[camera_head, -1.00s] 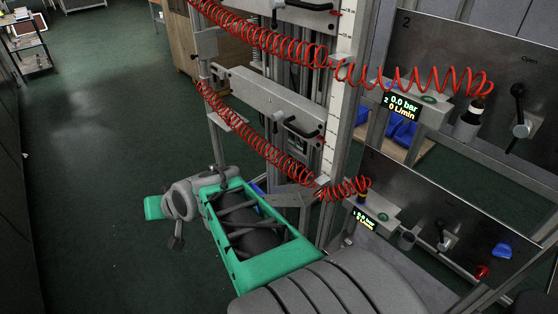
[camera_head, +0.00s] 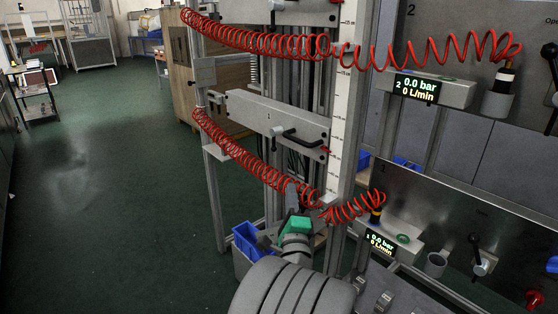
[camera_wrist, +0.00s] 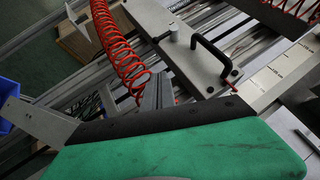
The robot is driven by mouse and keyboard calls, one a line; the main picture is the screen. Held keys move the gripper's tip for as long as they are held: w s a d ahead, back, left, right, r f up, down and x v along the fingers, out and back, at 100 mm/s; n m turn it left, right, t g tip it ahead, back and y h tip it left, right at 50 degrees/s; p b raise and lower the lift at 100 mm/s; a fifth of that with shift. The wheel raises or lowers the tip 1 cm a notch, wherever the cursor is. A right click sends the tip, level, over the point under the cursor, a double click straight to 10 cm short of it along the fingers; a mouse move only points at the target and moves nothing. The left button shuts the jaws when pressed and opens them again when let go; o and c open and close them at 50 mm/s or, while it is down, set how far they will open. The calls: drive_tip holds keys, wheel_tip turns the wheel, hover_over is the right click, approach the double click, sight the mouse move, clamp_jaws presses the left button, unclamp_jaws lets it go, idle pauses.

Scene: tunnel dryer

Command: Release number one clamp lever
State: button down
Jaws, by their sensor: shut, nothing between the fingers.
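In the wrist view the black handle (camera_wrist: 215,58) is a bent bar beside a round grey knob on the plate. My gripper (camera_head: 297,222) is low in front of the frame, below the lever and apart from it. In the head view my arm largely hides it. In the wrist view its green and black body fills the bottom, and nothing is seen held.
Red coiled hoses (camera_head: 240,150) hang across the frame, one close to the plate; a coil (camera_wrist: 118,50) shows in the wrist view. A scale rail (camera_head: 343,100) stands right of the lever. Gauge boxes (camera_head: 380,242) and panels stand at right. The floor at left is clear.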

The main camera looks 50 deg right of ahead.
drive_tip(key=w+a+r+p+x, duration=0.1)
drive_tip(key=p+x, duration=0.5)
drive_tip(key=x, duration=0.6)
drive_tip(key=shift+w+a+p, duration=0.4)
drive_tip(key=shift+w+a, duration=0.1)
drive_tip(key=shift+d+f+b, duration=0.1)
drive_tip(key=shift+f+b, duration=0.2)
drive_tip(key=shift+b, duration=0.05)
